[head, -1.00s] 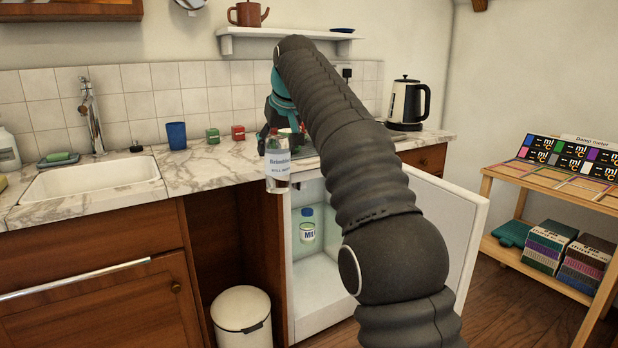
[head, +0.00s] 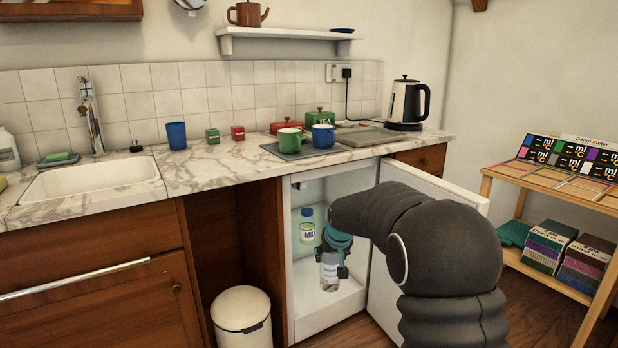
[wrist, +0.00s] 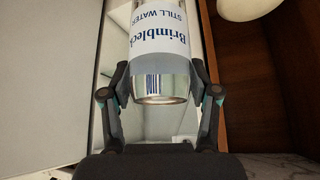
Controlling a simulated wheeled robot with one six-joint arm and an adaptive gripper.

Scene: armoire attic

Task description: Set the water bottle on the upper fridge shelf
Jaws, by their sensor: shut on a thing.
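The water bottle (head: 330,272), clear with a white Brimbleck label, hangs below my gripper (head: 336,248) in the head view, roughly upright, in front of the open fridge or in its mouth; I cannot tell which. In the wrist view my gripper (wrist: 160,82) has a finger on each side of the water bottle (wrist: 160,45) near its top end. The label reads upside down there. The fridge (head: 300,300) stands open. A milk bottle (head: 307,226) with a blue cap stands on its upper shelf, at the left. My arm hides the fridge's right part.
The fridge door (head: 384,290) is swung out to the right, close to my arm; it fills the left of the wrist view (wrist: 45,70). A cream bin (head: 242,315) stands left of the fridge. The counter (head: 225,160) above holds mugs and tins.

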